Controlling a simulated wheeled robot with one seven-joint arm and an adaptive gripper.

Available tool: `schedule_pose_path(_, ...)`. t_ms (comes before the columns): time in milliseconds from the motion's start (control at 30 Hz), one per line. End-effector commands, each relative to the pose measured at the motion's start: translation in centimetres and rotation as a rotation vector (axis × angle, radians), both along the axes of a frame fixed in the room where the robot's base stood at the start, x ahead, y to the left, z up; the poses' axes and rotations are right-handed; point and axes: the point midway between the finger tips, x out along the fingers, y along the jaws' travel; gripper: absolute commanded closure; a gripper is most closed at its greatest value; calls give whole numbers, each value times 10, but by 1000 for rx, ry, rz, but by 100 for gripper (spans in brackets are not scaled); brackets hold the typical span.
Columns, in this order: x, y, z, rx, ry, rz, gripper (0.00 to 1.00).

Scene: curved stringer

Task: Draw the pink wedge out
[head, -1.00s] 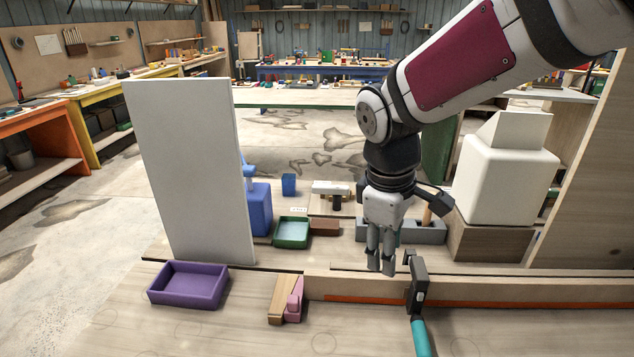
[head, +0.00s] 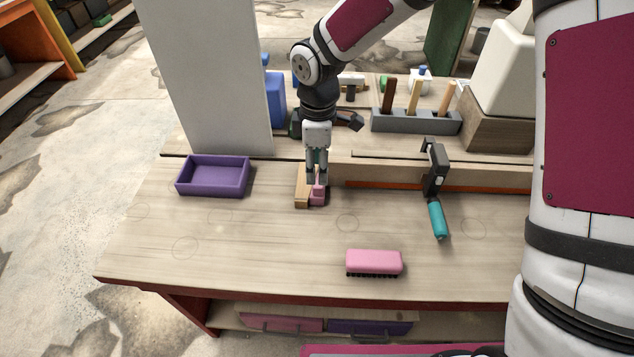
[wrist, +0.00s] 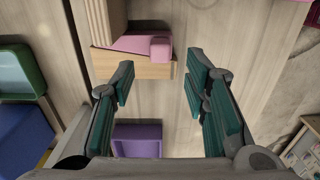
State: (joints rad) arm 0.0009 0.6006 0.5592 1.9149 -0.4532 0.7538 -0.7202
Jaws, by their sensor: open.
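The pink wedge (head: 318,197) lies against the right side of a light wooden block (head: 301,188) at the bench's low back rail. In the wrist view the wedge (wrist: 150,45) lies along the wooden block (wrist: 132,66), past the fingertips and near the top of the picture. My gripper (head: 316,182) points down over the wedge's back part and hides some of it. In the wrist view my gripper (wrist: 160,76) has its two fingers wide apart with nothing between the pads. I cannot tell its exact height above the wedge.
A purple tray (head: 212,190) sits to the left. A clamp with a teal handle (head: 438,220) is fixed on the rail to the right. A pink brush (head: 374,262) lies near the front edge. A tall white panel (head: 205,80) stands behind the tray.

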Motion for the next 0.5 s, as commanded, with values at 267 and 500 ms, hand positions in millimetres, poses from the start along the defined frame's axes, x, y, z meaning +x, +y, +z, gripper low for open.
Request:
schedule_pose_path(267,-1,0,-48,-1,3,1,58)
schedule_pose_path(500,-1,0,-65,0,0,0,58)
